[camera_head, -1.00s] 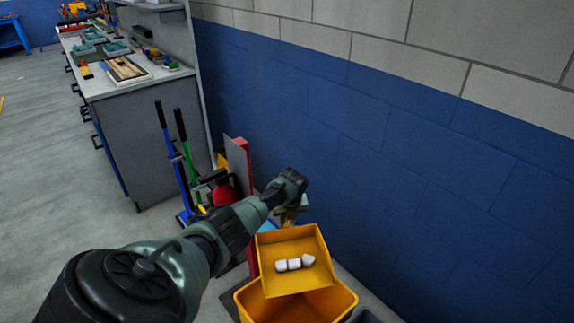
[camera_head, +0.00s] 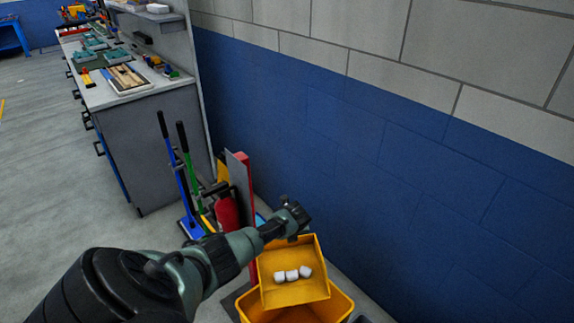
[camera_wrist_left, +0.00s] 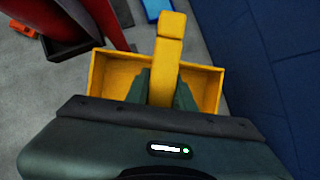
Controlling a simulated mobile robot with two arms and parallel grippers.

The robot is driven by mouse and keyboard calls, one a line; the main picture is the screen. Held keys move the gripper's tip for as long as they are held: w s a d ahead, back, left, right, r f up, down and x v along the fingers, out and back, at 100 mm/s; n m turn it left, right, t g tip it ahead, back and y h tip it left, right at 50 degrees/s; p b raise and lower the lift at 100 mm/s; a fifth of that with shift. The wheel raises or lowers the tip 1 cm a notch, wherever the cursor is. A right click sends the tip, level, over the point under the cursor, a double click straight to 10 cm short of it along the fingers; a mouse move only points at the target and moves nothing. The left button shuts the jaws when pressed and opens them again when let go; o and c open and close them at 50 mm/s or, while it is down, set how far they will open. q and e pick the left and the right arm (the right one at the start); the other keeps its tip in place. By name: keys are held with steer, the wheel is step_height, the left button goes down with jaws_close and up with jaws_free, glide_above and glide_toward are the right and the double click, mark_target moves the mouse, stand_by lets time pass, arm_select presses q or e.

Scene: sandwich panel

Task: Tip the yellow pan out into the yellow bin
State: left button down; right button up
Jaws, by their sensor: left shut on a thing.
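The pan looks tilted towards the camera, with the pieces still inside. My left gripper (camera_head: 294,232) is at the pan's far side, shut on its handle. In the left wrist view the yellow handle (camera_wrist_left: 166,62) lies between the fingers, with yellow walls on both sides. My right gripper is out of view.
A blue wall (camera_head: 400,160) stands close behind and to the right. A red-edged upright panel (camera_head: 243,190), a red object (camera_head: 227,213) and blue and green long handles (camera_head: 188,150) stand to the left. A workbench (camera_head: 160,135) with tools is further back.

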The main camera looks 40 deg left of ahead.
arm_select(q)
steer(key=shift+s+d+r+t+y+p, duration=0.15)
steer(key=shift+s+d+r+y+p, duration=0.1)
steer(key=shift+d+p, duration=0.2)
steer(key=shift+s+d+r+t+y+p, duration=0.15)
steer(key=shift+s+d+y+p, duration=0.15)
steer(key=shift+d, duration=0.1)
steer(key=s+d+t+y+b, duration=0.5)
steer(key=s+d+y+b, duration=0.3)
steer(key=d, duration=0.7)
steer(key=shift+s+d+r+t+b, duration=0.35)
steer(key=shift+s+b, duration=0.3)
steer(key=shift+s, duration=0.6)
steer(key=shift+d, duration=0.1)
steer(key=shift+r, duration=0.1)
